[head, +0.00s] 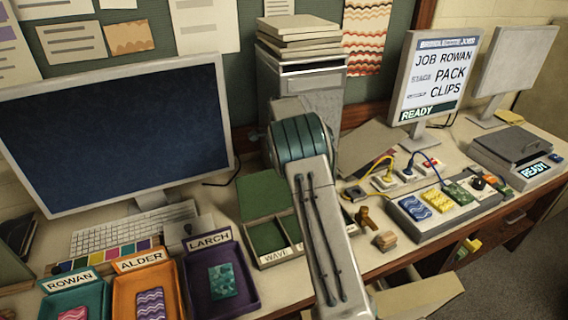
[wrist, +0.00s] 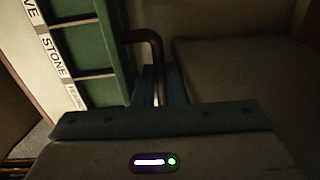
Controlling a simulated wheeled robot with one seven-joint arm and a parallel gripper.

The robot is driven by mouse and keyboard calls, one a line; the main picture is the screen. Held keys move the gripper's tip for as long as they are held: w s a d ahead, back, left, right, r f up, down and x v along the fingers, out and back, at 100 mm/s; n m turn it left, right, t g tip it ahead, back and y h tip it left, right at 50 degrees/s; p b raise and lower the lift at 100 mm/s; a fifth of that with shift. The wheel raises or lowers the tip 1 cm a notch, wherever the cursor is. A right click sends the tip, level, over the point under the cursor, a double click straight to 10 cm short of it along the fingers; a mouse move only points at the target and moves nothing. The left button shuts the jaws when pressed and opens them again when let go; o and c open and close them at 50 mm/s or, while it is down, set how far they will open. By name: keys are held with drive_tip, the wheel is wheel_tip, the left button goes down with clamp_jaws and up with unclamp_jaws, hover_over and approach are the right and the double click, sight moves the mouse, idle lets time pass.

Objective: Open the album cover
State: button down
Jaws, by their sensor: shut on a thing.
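In the wrist view my gripper (wrist: 160,98) is shut on a dark, bent handle (wrist: 143,37), with its blue fingers on either side of the bar. The handle curves over beside a flat grey-brown panel (wrist: 245,70), which looks like the album cover. In the head view a flat grey-brown panel (head: 372,143) shows behind my arm, with a coloured patch below it; this seems to be the same cover. My arm hides the gripper and the handle in the head view. I cannot tell how far the cover is raised.
A green compartment box (head: 266,235) stands left of my arm; its labelled edge shows in the wrist view (wrist: 50,60). Larch (head: 240,285), Alder (head: 170,283) and Rowan (head: 75,302) trays lie at the front left. A grey tray of coloured blocks (head: 440,228) and wooden pieces (head: 385,240) are at right.

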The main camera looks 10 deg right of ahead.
drive_tip(key=shift+s+f, duration=0.2)
drive_tip(key=shift+f, duration=0.35)
drive_tip(key=c, duration=1.5)
unclamp_jaws()
drive_tip(key=shift+c, duration=0.2)
drive_tip(key=shift+o, duration=0.3)
drive_tip(key=shift+w, duration=0.25)
wheel_tip(320, 180, up, 14)
drive_tip(key=b, duration=0.2)
drive_tip(key=shift+s, duration=0.45)
